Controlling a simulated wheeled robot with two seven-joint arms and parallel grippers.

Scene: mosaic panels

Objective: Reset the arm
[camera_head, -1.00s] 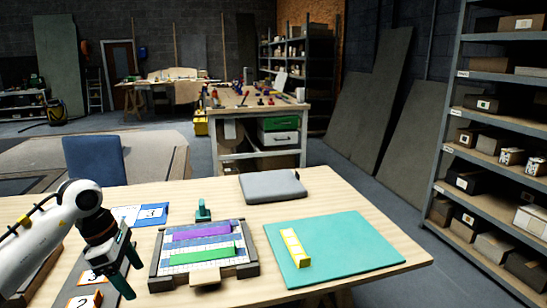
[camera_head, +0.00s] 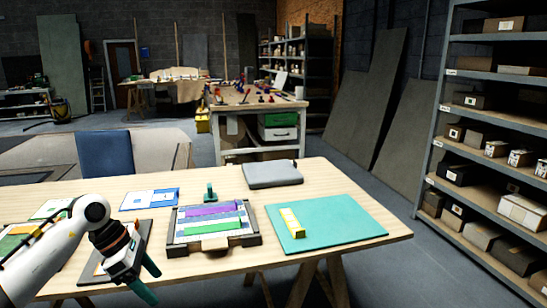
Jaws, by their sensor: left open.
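My left gripper (camera_head: 146,282) comes in from the lower left, with its green-tipped fingers apart and nothing between them. It hangs near the front edge of the wooden table, left of the mosaic tray. The dark-framed mosaic tray (camera_head: 214,242) lies flat in the middle and holds a purple strip (camera_head: 209,209) and a green strip (camera_head: 213,228). A yellow piece (camera_head: 292,223) lies on a teal mat (camera_head: 345,220) to the right. My right gripper is not in view.
A small green handled tool (camera_head: 210,193) stands behind the tray. A grey folded case (camera_head: 272,175) lies at the back of the table. A blue-and-white card (camera_head: 150,199) and a dark board (camera_head: 97,262) lie at left. Shelves (camera_head: 470,140) stand beyond the table's right side.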

